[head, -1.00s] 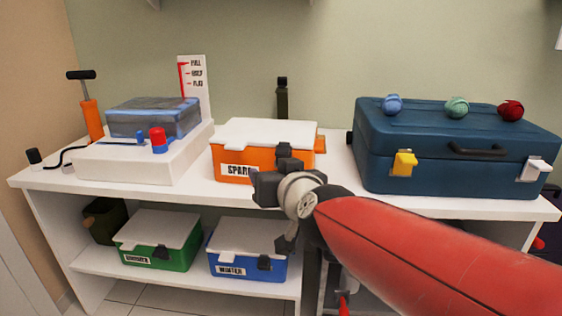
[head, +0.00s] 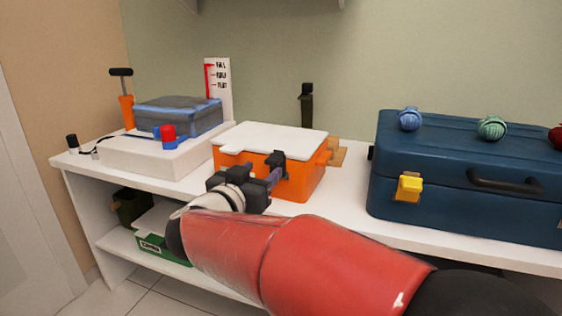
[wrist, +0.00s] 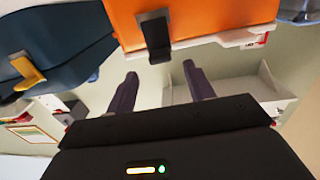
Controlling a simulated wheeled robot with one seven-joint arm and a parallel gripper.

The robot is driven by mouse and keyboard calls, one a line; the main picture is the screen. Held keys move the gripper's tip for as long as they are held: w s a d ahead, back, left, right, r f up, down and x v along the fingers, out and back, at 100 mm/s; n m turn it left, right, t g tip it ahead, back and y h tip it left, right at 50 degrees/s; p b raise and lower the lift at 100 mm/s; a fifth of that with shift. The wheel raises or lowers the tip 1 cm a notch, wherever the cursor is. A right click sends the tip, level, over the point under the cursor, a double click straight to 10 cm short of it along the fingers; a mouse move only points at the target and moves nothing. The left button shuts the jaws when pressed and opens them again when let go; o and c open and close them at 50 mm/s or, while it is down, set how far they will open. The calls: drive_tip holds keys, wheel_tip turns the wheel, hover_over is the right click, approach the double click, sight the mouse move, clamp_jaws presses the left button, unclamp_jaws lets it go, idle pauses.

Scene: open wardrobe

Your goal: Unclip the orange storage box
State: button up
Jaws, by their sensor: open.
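The orange storage box (head: 296,181) with its white lid (head: 270,137) sits on the white counter. A black clip (head: 277,159) shows at its front lid edge; I cannot tell whether it is fastened. In the wrist view the orange box (wrist: 205,15) is at the top, with the clip (wrist: 156,36) hanging over its edge. My gripper (head: 267,174) is in front of the box, its fingers pointing toward it. In the wrist view my gripper (wrist: 161,82) is open and empty, with the clip ahead, roughly between the fingers and apart from them. My wrist hides part of the box front.
A blue suitcase (head: 450,207) with a yellow latch (head: 409,187) stands to the right. A white block (head: 145,157) bearing a blue-grey bag (head: 178,118) is to the left. A green box (head: 165,247) is on the shelf below. Bare counter (head: 345,197) lies between box and suitcase.

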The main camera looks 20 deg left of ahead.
sight(270, 163)
drive_tip(key=w, duration=0.4)
drive_tip(key=w+d, duration=0.1)
drive_tip(key=w, duration=0.2)
drive_tip(key=shift+s, duration=0.1)
drive_tip(key=c, duration=0.9)
